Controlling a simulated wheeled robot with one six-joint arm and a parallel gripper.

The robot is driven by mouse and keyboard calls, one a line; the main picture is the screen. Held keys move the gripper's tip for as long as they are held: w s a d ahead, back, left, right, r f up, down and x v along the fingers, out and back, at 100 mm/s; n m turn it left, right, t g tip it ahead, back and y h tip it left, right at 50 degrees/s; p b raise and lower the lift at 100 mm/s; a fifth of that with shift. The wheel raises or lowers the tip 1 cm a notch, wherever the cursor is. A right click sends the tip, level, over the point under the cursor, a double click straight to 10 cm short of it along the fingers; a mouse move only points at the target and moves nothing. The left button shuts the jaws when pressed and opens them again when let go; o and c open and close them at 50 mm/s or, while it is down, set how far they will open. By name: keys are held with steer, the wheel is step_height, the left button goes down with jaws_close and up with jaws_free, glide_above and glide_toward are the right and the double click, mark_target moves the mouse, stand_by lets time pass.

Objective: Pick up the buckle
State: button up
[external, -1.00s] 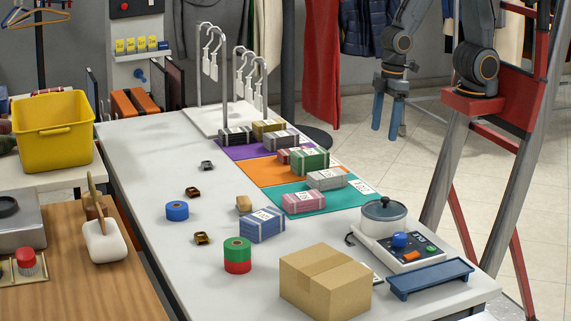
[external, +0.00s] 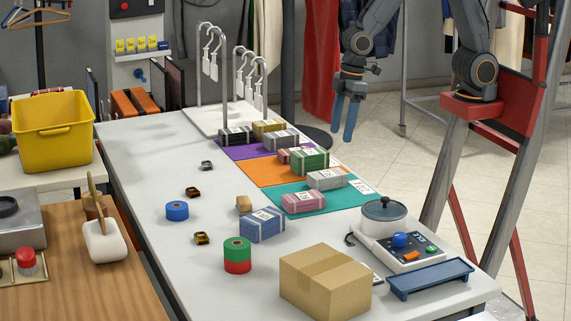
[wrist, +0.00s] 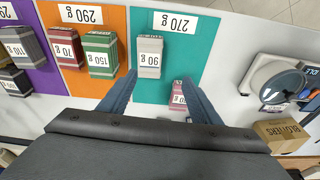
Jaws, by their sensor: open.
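Three small buckle-like pieces lie apart on the white table (external: 140,150) in the external view. One is dark grey (external: 207,165), one is brown (external: 193,192), and one is gold and dark (external: 201,238). They are too small to make out in detail. None shows in the wrist view. My gripper (external: 347,122) is raised at the table's far right side, well away from all three. In the wrist view my gripper (wrist: 159,77) is open and empty, with its fingers spread above the teal mat (wrist: 205,45).
Labelled bundles stand on purple, orange and teal mats. A blue tape roll (external: 177,211), green-red rolls (external: 237,255), a blue bundle (external: 262,225) and a wooden block (external: 244,203) are near the buckles. A carton (external: 325,283), scale (external: 400,248) and hook rack (external: 225,85) also stand here.

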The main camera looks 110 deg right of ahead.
steer(key=w+d+f+t+b, duration=0.1)
steer(key=w+d+f, duration=0.1)
steer(key=w+d, duration=0.5)
steer(key=w+d+f+b, duration=0.1)
steer(key=w+d, duration=0.3)
steer(key=w, duration=0.5)
steer(key=m+t+b, duration=0.1)
steer(key=b, duration=0.1)
glide_toward(211, 163)
steer(key=a, duration=0.1)
steer(key=shift+h, duration=0.4)
steer(key=shift+d+p+x, duration=0.15)
steer(key=shift+p+x, duration=0.45)
steer(key=shift+x, duration=1.35)
steer(key=shift+d+p+x, duration=0.15)
steer(key=shift+p+x, duration=0.45)
steer(key=shift+x, duration=1.35)
steer(key=shift+s, duration=0.15)
steer(key=c, duration=1.1)
steer(key=shift+c, duration=0.2)
steer(key=shift+r, duration=0.1)
